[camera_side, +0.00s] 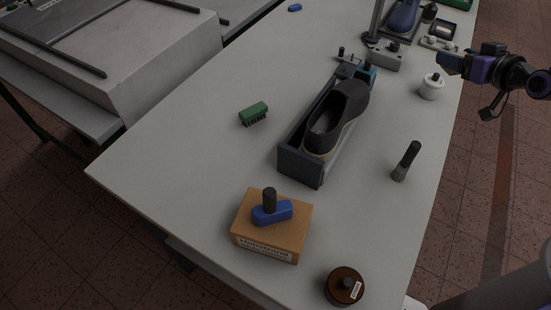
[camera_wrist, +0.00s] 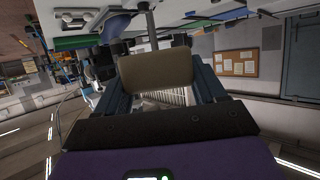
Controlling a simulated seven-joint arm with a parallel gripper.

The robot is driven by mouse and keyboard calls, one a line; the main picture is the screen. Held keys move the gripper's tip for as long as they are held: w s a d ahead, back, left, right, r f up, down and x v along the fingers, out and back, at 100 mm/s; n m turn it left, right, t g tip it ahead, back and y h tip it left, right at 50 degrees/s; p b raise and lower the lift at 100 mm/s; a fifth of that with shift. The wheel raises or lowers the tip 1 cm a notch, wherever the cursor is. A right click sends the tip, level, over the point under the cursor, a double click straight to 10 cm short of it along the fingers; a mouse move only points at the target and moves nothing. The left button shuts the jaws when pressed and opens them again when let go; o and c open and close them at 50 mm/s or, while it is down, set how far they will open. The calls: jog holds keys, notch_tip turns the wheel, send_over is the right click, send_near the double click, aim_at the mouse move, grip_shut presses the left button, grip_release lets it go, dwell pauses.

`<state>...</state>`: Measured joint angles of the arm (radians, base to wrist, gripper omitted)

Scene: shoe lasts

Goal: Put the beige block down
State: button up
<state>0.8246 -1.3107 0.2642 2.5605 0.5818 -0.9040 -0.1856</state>
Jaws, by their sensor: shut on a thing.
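The beige block (camera_wrist: 157,70) shows in the wrist view, pinched between the two blue-grey fingers of my gripper. My gripper is shut on the block. In the side view the block is too small and too hidden by the fingers to make out clearly. No support shows touching the block.
The white table (camera_side: 190,160) bears a dark shoe (camera_side: 347,100) in a grey cradle (camera_side: 300,164), a green brush (camera_side: 254,112), a dark-handled brush (camera_side: 406,162), a white jar (camera_side: 431,88), a cardboard box (camera_side: 270,236) with a blue tool on top, and a brown jar (camera_side: 343,288). The table's left part is clear.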

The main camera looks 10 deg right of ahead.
jog(key=w+a+r+n+g+y, duration=0.3)
jog(key=a+n+y, duration=0.1)
jog(key=a, duration=0.9)
jog(key=w+a+r+n+g+y, duration=0.25)
jog(key=a+n+y, duration=0.2)
jog(key=a, duration=0.85)
jog(key=w+a+r+n+g+y, duration=0.3)
jog(key=a+r+n+y, duration=0.15)
jog(key=a, duration=0.85)
jog(key=s+a+f+n+g, duration=0.5)
jog(key=a, duration=0.3)
jog(key=s+a+f+n+g, duration=0.4)
jog(key=a+f+n+g, duration=0.1)
jog(key=a+f, duration=0.15)
jog(key=shift+a+f, duration=0.15)
jog(key=shift+f, duration=3.25)
jog(key=shift+a+f, duration=0.15)
jog(key=shift+f, duration=3.2)
jog(key=shift+f+h, duration=0.3)
jog(key=shift+f, duration=0.35)
